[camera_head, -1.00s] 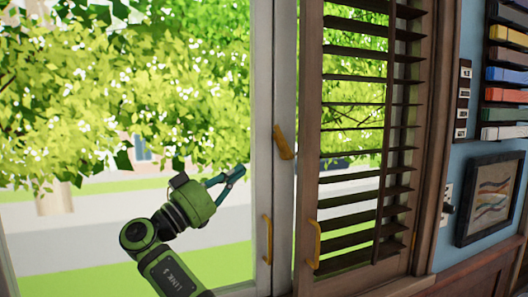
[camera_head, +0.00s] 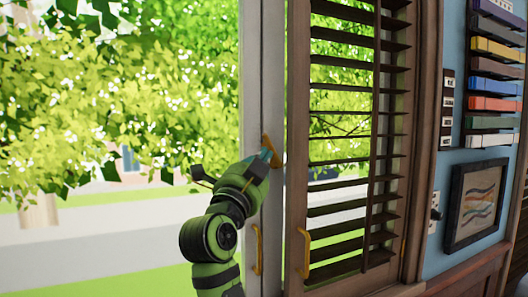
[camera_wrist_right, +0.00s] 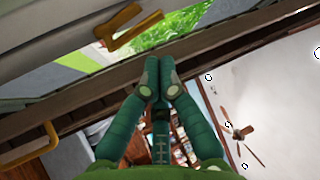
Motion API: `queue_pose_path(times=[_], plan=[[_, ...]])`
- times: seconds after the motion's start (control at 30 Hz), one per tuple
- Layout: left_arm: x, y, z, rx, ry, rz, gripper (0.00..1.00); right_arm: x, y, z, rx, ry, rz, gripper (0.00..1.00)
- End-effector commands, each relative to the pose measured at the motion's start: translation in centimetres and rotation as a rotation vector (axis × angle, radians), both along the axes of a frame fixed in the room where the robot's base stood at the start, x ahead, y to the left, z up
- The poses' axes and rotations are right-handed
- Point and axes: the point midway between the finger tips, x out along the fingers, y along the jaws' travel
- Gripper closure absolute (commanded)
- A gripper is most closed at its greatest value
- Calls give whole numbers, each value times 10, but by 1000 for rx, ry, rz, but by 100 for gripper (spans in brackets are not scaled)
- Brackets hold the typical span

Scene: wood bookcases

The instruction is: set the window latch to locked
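The brass window latch (camera_head: 275,155) sits on the pale window frame (camera_head: 267,90), tilted, its lower end leaning right. In the right wrist view the latch (camera_wrist_right: 125,27) shows as a bent brass bar left of and beyond the fingertips. My right gripper (camera_head: 265,150) is right at the latch in the head view. In the right wrist view its teal fingertips (camera_wrist_right: 159,75) are together with nothing between them. The latch is apart from the fingertips there; contact cannot be told from the head view. My left gripper is not in view.
Brass handles sit lower down, one on the window frame (camera_head: 257,250) and one on the slatted shutter (camera_head: 304,254). The shutter (camera_head: 296,120) stands just right of the latch. A framed picture (camera_head: 474,205) and coloured shelf rows (camera_head: 493,103) are farther right.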

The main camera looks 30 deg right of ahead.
Motion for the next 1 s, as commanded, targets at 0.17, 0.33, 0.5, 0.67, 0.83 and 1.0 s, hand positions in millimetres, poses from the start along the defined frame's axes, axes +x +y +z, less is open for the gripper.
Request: queue_pose_path(times=[0.17,0.33,0.5,0.67,0.83,1.0], plan=[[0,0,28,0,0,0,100,21,-26,20,-4,4,-6,100],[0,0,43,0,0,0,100,37,-44,28,-2,4,-5,100],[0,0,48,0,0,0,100,45,-53,30,-1,5,-4,100],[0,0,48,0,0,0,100,47,-55,29,0,2,-2,100],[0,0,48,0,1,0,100,47,-55,29,0,3,-3,100],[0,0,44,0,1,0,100,47,-54,27,-9,3,-2,100]])
